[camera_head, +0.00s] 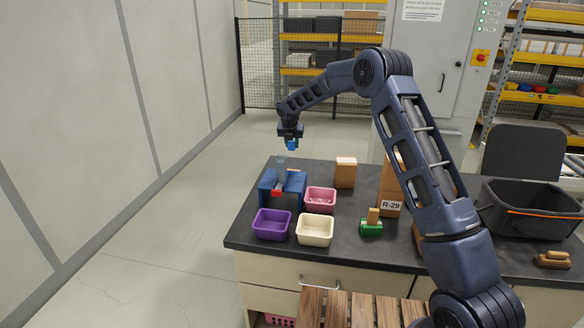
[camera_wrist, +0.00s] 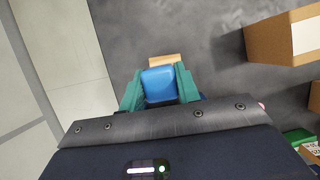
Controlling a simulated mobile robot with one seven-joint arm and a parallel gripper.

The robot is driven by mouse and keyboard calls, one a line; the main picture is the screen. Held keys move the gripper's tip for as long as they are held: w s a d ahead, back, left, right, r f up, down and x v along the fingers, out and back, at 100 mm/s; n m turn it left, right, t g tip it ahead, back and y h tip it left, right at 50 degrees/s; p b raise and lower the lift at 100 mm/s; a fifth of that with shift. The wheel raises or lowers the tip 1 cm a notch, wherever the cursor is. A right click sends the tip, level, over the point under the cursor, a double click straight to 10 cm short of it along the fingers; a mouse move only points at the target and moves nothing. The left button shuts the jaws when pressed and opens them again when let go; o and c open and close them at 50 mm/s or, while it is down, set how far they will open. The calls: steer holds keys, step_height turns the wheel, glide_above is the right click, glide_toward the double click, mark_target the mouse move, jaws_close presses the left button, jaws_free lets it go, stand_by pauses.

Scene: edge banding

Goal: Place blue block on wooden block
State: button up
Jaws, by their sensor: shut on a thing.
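My gripper (camera_head: 291,141) is raised above the far left end of the dark table. Its green fingers are shut on a blue block (camera_wrist: 160,84), which also shows small below the gripper in the head view (camera_head: 292,146). In the wrist view, a tan wooden block (camera_wrist: 166,60) shows just past the blue block, partly covered by it. What looks like the same wooden block (camera_head: 294,171) shows only a little behind the blue box in the head view. Whether the blue block touches it cannot be told from the wrist view; the head view shows a gap below the gripper.
A blue box (camera_head: 285,195) with a red part stands below my gripper. Pink (camera_head: 320,198), purple (camera_head: 271,225) and cream (camera_head: 314,231) bins are in front. A brown box (camera_head: 346,171), green-based block (camera_head: 371,228) and dark crate (camera_head: 528,210) stand rightward.

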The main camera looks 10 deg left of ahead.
mark_target(290, 148)
step_height(290, 148, down, 12)
steer(key=shift+r, duration=0.1)
stand_by(0.5)
steer(key=o, duration=1)
steer(key=shift+c, duration=0.2)
steer(key=v, duration=1.2)
